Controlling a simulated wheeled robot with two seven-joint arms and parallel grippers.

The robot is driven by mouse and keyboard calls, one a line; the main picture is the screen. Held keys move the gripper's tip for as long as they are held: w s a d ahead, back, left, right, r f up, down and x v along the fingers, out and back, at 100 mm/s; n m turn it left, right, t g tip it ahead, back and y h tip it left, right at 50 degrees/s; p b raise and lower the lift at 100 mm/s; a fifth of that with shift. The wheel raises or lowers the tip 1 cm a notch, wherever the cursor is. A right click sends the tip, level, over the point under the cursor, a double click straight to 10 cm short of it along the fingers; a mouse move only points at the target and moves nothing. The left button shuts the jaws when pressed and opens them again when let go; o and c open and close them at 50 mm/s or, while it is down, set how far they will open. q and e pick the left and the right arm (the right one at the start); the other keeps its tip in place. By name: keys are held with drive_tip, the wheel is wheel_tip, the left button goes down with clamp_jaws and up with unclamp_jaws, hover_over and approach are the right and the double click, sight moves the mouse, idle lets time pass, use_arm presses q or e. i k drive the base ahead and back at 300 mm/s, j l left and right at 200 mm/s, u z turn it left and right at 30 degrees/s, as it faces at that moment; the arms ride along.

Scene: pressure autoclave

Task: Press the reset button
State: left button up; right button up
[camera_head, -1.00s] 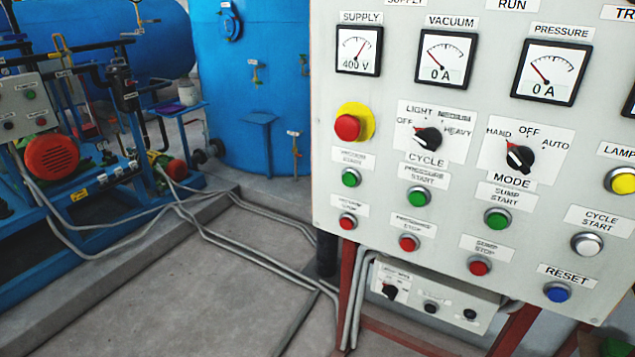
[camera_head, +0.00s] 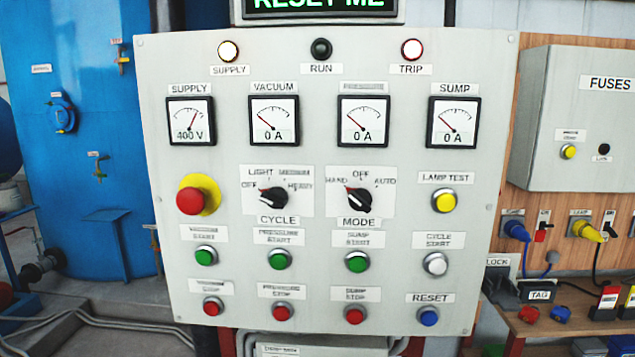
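The blue reset button (camera_head: 428,317) is at the lower right corner of the grey control panel (camera_head: 320,205), under a RESET label (camera_head: 431,298). It stands right of the red sump stop button (camera_head: 354,314) and below the white cycle start button (camera_head: 435,264). A display (camera_head: 318,5) above the panel shows green text reading RESET ME, cut off at the top. The supply lamp (camera_head: 228,50) looks pale yellow-white and the trip lamp (camera_head: 411,49) pinkish white with a red rim. Neither of my grippers shows in the view.
A red emergency stop (camera_head: 191,201) on a yellow disc sits at the panel's left. A fuse box (camera_head: 584,120) hangs on a wooden board at right, above a bench (camera_head: 560,326) with locks and tags. Blue tanks (camera_head: 75,130) stand at left. Nothing blocks the panel front.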

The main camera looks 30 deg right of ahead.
sight(429, 319)
drive_tip(key=l+z, duration=0.1)
drive_tip(key=z, duration=1.4)
